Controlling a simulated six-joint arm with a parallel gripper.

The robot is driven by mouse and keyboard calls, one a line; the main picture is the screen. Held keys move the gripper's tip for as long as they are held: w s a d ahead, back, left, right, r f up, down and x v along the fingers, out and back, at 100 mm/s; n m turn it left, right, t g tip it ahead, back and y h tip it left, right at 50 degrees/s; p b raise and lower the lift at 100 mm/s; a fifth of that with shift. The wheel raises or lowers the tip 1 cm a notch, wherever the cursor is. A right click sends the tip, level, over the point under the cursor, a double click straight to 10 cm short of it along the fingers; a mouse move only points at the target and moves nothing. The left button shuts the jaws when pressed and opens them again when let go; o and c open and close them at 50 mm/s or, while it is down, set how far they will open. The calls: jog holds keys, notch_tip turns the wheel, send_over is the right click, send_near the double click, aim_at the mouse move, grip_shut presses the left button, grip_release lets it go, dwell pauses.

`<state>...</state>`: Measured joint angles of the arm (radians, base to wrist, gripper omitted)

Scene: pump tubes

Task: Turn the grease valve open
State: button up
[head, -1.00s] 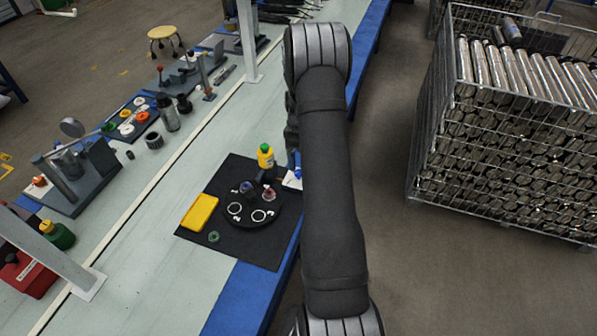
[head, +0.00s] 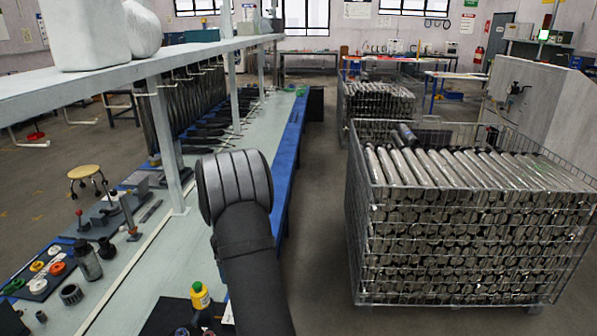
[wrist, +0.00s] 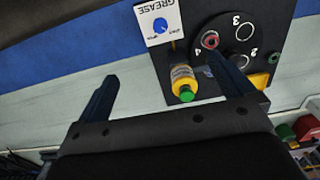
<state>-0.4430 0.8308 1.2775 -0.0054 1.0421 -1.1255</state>
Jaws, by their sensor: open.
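The grease valve is a small blue round knob (wrist: 160,26) on a white plate (wrist: 158,12) labelled GREASE, at the top middle of the wrist view. The small lettering beside the knob is too blurred to read surely. My gripper (wrist: 163,68) is open and empty, its two dark fingers wide apart. The knob lies beyond the fingertips, between them across the picture and apart from both. In the head view my arm hides the gripper, and the knob cannot be made out.
A yellow bottle with a green cap (wrist: 184,82) stands close to the plate, between the finger lines. A dark round fixture (wrist: 225,42) with numbered rings and a red ring piece is behind the right finger. A wire crate of metal tubes (head: 455,220) stands right of the bench.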

jog(key=c, duration=0.9)
jog(key=s+d+f+m+t+y, duration=0.3)
jog(key=s+d+m, duration=0.3)
jog(key=m, duration=0.3)
jog(key=shift+c, duration=0.2)
jog(key=x, duration=1.1)
jog(key=w+a+x, duration=0.1)
jog(key=x, duration=0.5)
jog(key=shift+r, duration=0.1)
jog(key=c, duration=0.9)
